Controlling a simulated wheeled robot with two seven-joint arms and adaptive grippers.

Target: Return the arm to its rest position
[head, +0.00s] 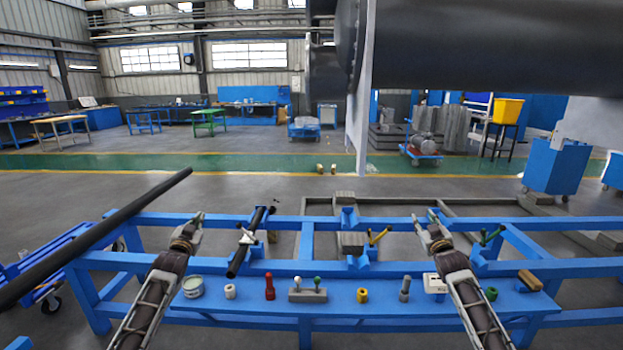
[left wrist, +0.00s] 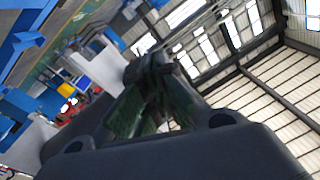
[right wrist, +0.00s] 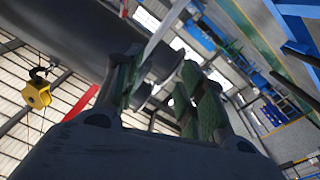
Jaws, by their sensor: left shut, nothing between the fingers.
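My left gripper (head: 198,219) is raised above the left part of the blue bench frame (head: 210,262), pointing up and away. In the left wrist view its green-padded fingers (left wrist: 152,68) meet at the tips with nothing between them. My right gripper (head: 424,220) is raised above the right part of the bench. In the right wrist view its fingers (right wrist: 165,85) stand apart with nothing seen between them. Both grippers appear clear of the bench things.
The bench shelf carries a white tub (head: 193,287), a red piece (head: 269,287), a grey block with knobs (head: 308,295) and a yellow piece (head: 362,295). A dark pipe (head: 100,240) slants at left. A large dark cylinder (head: 490,45) hangs overhead at right.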

